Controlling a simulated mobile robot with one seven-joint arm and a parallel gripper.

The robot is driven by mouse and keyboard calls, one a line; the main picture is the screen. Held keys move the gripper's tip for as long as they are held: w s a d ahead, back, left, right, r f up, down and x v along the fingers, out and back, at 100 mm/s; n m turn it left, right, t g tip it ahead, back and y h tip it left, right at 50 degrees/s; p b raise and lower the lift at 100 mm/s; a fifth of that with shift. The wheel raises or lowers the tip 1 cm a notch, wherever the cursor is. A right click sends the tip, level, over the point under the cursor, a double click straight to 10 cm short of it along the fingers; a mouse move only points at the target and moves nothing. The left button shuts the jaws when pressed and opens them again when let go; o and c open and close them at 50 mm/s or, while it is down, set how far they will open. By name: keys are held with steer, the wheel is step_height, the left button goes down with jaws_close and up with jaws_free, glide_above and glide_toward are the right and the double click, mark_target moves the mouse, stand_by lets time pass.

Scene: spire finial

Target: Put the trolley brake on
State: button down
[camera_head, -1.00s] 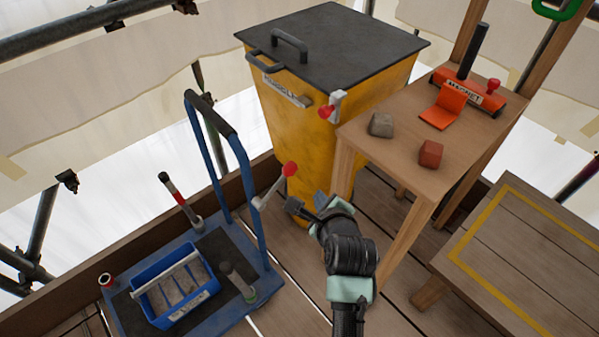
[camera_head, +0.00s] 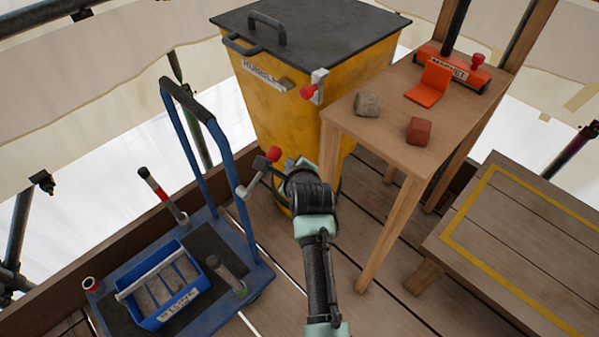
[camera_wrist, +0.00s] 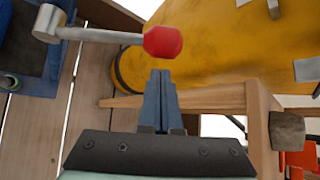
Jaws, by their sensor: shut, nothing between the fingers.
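The blue trolley (camera_head: 254,273) stands at the left with its upright blue handle frame. A grey lever with a red knob (camera_head: 274,154), which looks like the brake lever, sticks out from the right upright and slants up to the right. In the wrist view the red knob (camera_wrist: 163,42) lies just ahead of the fingertips, and the grey lever arm (camera_wrist: 95,35) runs left to its pivot. My gripper (camera_head: 264,163) is shut and empty, close to the knob. In the wrist view my gripper's fingertips (camera_wrist: 160,74) sit just short of the knob with a small gap.
A yellow rubble bin (camera_head: 265,110) stands behind the lever, with a red-knobbed latch (camera_head: 313,88). A wooden table (camera_head: 385,150) at the right holds stones and a magnet tool. A blue tote (camera_head: 168,290) and upright posts sit on the trolley deck. A low wooden platform (camera_head: 480,210) is at the right.

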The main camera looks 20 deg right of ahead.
steer(key=shift+w+a+r, duration=0.2)
steer(key=shift+a+r, duration=0.35)
steer(key=shift+s+a+r+h, duration=0.1)
steer(key=shift+a+r+h, duration=0.1)
steer(key=shift+r+h, duration=0.15)
